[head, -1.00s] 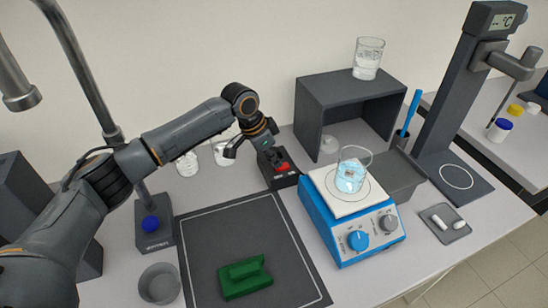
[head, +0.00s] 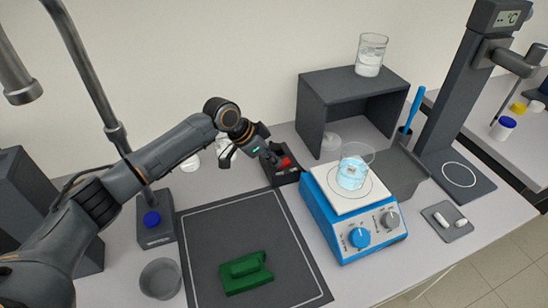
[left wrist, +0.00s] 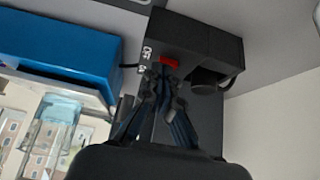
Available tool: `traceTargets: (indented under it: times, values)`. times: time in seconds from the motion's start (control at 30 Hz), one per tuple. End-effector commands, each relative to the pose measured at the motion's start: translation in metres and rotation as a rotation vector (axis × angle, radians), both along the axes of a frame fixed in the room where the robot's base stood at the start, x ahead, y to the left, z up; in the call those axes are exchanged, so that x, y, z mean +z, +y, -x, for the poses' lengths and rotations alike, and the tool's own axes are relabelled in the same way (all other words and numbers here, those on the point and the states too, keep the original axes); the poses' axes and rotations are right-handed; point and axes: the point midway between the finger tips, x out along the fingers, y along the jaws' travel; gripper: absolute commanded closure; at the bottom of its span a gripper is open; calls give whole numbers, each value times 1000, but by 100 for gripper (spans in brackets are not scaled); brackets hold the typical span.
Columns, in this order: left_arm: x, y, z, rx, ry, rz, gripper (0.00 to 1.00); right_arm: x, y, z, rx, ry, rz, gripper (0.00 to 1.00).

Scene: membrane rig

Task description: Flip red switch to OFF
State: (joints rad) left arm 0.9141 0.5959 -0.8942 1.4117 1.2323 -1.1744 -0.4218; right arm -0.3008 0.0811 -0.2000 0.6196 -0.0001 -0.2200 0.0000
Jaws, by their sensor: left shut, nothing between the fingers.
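The red switch (head: 286,161) sits on top of a small black box (head: 284,178) behind the dark mat. The switch's exact tilt is too small to read. My right gripper is not in view.
A blue hotplate (head: 352,222) with a beaker (head: 354,168) stands just right of the switch box. A grey open shelf (head: 312,118) is behind. A green block (head: 246,273) lies on the dark mat (head: 215,225). Glassware stands behind my left arm.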

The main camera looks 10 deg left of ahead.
Motion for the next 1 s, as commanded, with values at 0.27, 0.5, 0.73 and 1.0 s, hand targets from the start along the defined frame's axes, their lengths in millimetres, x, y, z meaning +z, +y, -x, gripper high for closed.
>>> traceTargets:
  times: [0.27,0.5,0.73,1.0]
  values:
    - [5,-8,-5,-1,1,0,100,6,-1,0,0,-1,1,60]
    - [5,-8,-5,0,0,0,100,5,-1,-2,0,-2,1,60]
    - [23,3,1,0,-2,0,100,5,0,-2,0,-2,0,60]
    - [58,22,14,1,0,-1,100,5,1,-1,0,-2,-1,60]
